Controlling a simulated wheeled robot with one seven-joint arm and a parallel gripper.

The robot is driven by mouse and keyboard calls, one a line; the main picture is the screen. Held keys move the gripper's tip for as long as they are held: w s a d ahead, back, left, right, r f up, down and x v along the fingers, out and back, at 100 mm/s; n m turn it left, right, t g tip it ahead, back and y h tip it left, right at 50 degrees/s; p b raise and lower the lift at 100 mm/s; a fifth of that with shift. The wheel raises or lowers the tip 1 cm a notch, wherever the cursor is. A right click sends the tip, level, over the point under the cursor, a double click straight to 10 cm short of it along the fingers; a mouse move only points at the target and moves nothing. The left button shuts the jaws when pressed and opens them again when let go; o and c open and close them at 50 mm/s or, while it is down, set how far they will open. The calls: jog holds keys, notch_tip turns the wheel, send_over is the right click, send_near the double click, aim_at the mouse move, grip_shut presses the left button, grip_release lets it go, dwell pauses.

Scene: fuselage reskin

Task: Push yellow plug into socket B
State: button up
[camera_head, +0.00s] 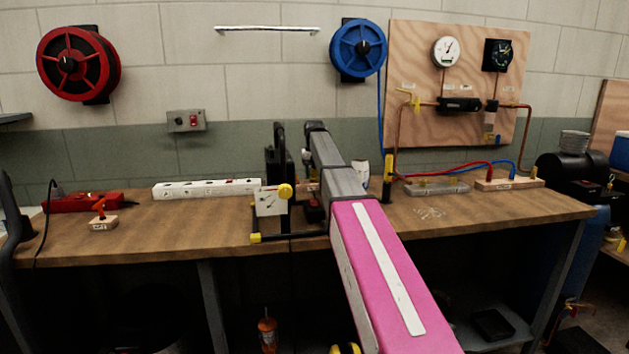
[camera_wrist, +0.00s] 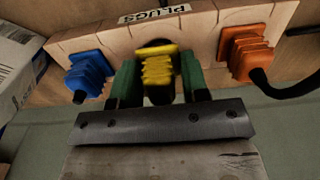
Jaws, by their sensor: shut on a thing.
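In the wrist view, the yellow plug (camera_wrist: 158,68) sits between the two green fingers of my gripper (camera_wrist: 158,82), which is shut on it. The plug is at the middle of a wooden block labelled PLUGS (camera_wrist: 95,38), in front of a dark round opening. I cannot tell whether its tip is inside the opening. A blue plug (camera_wrist: 88,75) is to its left and an orange plug (camera_wrist: 248,54) with a black cable to its right. In the head view, my arm hides the gripper and plug. A white socket strip (camera_head: 207,187) lies on the bench; no letter B is readable.
A white box (camera_wrist: 18,60) with a barcode stands left of the block. On the bench (camera_head: 160,225) are a white gauge box (camera_head: 269,201), a small block with an orange piece (camera_head: 103,222), and a clear tray (camera_head: 437,187). The bench's front left is mostly clear.

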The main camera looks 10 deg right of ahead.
jog(key=shift+r, duration=0.65)
jog(key=shift+r, duration=1.45)
jog(key=shift+s, duration=0.1)
